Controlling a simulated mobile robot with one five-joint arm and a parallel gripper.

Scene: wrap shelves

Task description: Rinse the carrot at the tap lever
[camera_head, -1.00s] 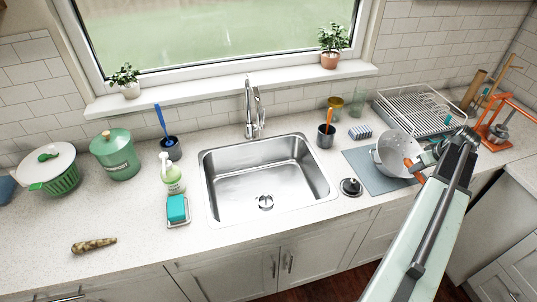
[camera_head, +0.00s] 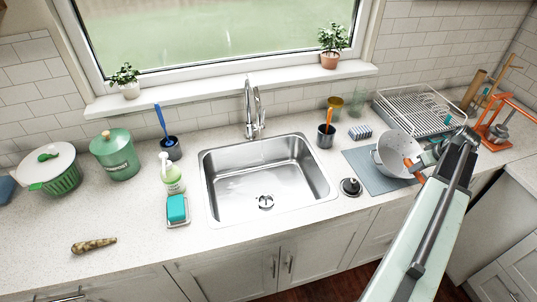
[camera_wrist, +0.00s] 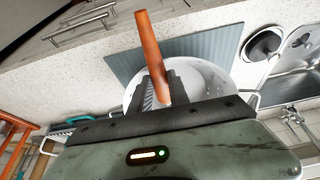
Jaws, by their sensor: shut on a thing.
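My gripper (camera_head: 415,166) is at the right, over the white colander (camera_head: 391,150). It is shut on the slim orange carrot (camera_wrist: 150,45), which sticks out past the fingers in the wrist view, where my gripper (camera_wrist: 162,90) also shows. In the head view the carrot is only a small orange patch. The chrome tap (camera_head: 249,112) stands behind the sink (camera_head: 265,178), well to the left of my gripper. Its lever (camera_head: 262,108) is thin and hard to tell apart from the spout. No running water shows.
The colander stands on a blue-grey mat (camera_head: 362,177). A dish rack (camera_head: 425,108) is behind. The sink basin looks empty.

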